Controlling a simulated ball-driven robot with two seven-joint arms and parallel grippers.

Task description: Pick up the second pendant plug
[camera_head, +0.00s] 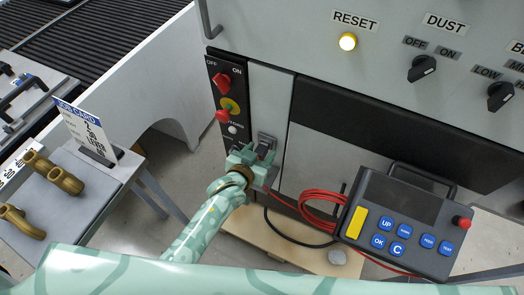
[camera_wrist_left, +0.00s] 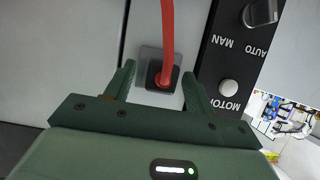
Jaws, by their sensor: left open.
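A dark square plug (camera_wrist_left: 163,77) with a red cable (camera_wrist_left: 168,30) sits on a grey socket plate (camera_wrist_left: 147,54) in the left wrist view. Nothing in view marks it as the second one. My left gripper (camera_wrist_left: 158,84) is open, with one finger on each side of the plug and visible gaps to both. In the head view my left gripper (camera_head: 254,152) is at the cabinet front below the switch panel, and hides most of the socket area. The pendant (camera_head: 400,222), with blue keys and a yellow label, lies at the right. My right gripper is not in view.
A black switch panel (camera_head: 231,105) with red knobs and a white button is close above the gripper. A coiled red cable (camera_head: 316,203) hangs left of the pendant, with a black cable below. A side table (camera_head: 95,200) with brown fittings stands at the left.

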